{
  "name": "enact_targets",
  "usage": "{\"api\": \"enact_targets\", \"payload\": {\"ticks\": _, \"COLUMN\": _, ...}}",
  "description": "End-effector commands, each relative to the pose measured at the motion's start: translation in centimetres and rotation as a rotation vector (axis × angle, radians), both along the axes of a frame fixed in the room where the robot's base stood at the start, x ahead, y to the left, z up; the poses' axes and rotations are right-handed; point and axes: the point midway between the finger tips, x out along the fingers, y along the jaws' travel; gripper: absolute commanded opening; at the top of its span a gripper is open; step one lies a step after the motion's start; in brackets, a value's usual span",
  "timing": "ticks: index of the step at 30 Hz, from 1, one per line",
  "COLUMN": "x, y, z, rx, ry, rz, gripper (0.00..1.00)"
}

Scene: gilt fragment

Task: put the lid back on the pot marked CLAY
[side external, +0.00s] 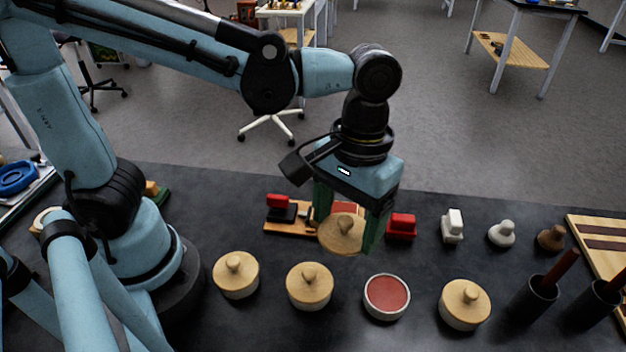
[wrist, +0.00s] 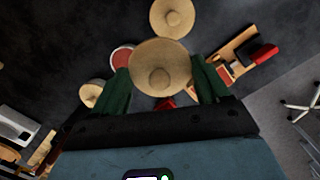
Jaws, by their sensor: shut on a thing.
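My gripper (side external: 345,222) is shut on a round wooden lid (side external: 341,236) with a knob, held above the table. The lid also shows between the green fingers in the wrist view (wrist: 159,68). An uncovered pot (side external: 386,297) with a pale rim and a red inside stands on the table, below and to the right of the held lid. In the wrist view this pot (wrist: 120,58) is partly hidden behind the lid and a finger. Three other pots wear wooden lids: left pot (side external: 236,275), middle pot (side external: 309,286) and right pot (side external: 465,304). No CLAY marking is readable.
Behind the pots stand a wooden board with red and black pieces (side external: 283,210), a red block (side external: 401,226), a white stamp (side external: 452,226), and grey (side external: 502,233) and brown (side external: 551,238) knobbed pieces. Dark cups with sticks (side external: 533,298) stand at the right.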

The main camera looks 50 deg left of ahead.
Motion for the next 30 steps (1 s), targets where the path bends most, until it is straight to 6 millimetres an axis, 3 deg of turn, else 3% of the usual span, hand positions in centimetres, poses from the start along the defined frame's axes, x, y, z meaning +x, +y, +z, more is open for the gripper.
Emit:
{"api": "enact_targets", "payload": {"ticks": 6, "x": 2.5, "y": -4.1, "z": -1.6, "rx": -0.004, "ry": 0.008, "rz": 0.153, "gripper": 0.46}}
{"api": "enact_targets", "payload": {"ticks": 12, "x": 3.6, "y": -6.2, "z": -2.7, "rx": -0.004, "ry": 0.013, "rz": 0.241, "gripper": 0.46}}
{"api": "enact_targets", "payload": {"ticks": 20, "x": 3.9, "y": -6.8, "z": -3.6, "rx": -0.004, "ry": 0.016, "rz": 0.268, "gripper": 0.46}}
{"api": "enact_targets", "payload": {"ticks": 30, "x": 3.9, "y": -6.7, "z": -6.4, "rx": -0.004, "ry": 0.016, "rz": 0.266, "gripper": 0.46}}
